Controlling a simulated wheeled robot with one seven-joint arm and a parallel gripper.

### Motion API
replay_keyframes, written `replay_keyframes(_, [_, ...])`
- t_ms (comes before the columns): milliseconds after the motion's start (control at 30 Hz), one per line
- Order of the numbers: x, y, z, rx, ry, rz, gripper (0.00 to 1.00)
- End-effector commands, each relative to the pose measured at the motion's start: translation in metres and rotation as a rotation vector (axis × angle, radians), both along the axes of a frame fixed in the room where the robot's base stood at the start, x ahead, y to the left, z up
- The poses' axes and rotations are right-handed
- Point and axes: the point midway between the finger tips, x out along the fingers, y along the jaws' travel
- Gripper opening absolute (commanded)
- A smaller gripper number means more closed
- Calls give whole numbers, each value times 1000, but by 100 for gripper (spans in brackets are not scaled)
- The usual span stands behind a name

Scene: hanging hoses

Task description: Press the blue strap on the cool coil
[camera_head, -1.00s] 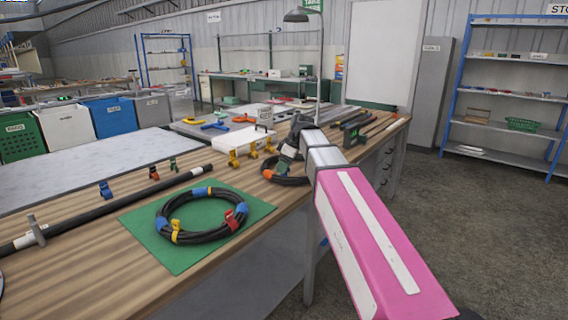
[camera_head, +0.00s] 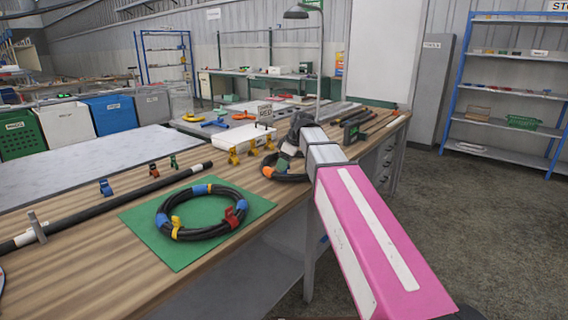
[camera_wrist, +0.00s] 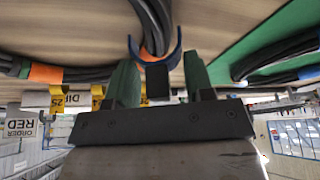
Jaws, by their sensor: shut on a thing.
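The blue strap (camera_wrist: 177,45) is an open U-shaped clip with a dark block, around the black hoses of a coil (camera_wrist: 150,15) in the wrist view. My gripper (camera_wrist: 160,66) has two green fingers, one on each side of the strap, and is shut on it. In the head view my gripper (camera_head: 287,160) is at the far coil (camera_head: 288,179), which has an orange band, and my arm hides part of it. The strap cannot be made out there. I cannot tell whether it is pressed fully closed.
A second black coil (camera_head: 197,235) with blue bands and yellow and red clips lies on a green mat (camera_head: 150,222). A straight black hose (camera_head: 120,202) lies at left. The wooden bench (camera_head: 75,285) is clear in front.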

Motion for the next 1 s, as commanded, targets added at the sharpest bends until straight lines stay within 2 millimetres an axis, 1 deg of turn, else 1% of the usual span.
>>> replay_keyframes(367, [0,0,-1,0,0,0,25])
replay_keyframes(1000, [0,0,-18,0,0,0,25])
